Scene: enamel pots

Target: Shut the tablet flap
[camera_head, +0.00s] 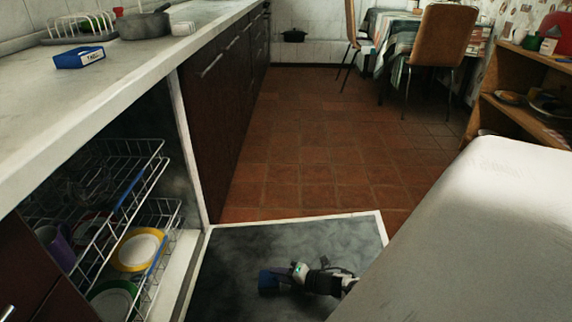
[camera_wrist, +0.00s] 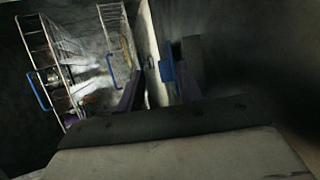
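The dishwasher door (camera_head: 240,250) lies folded down, its dark inner face up. My gripper (camera_head: 278,280) is low over that face, near its middle. In the wrist view my gripper's (camera_wrist: 158,75) two fingers stand apart, with a gap between them. A small blue piece (camera_wrist: 167,66), which looks like the tablet flap, shows between the fingers, close to the right one. It seems raised; I cannot tell whether a finger touches it. In the head view a dark blue shape sits at my gripper's tip; I cannot tell whether it is flap or finger.
The dishwasher's wire racks (camera_head: 150,215) hold dishes, including a yellow-rimmed plate (camera_head: 138,250), left of the door. A blue tablet box (camera_head: 80,58) lies on the counter (camera_head: 120,85), near a grey pot (camera_head: 143,25). The tiled floor (camera_head: 310,170) beyond the door is clear.

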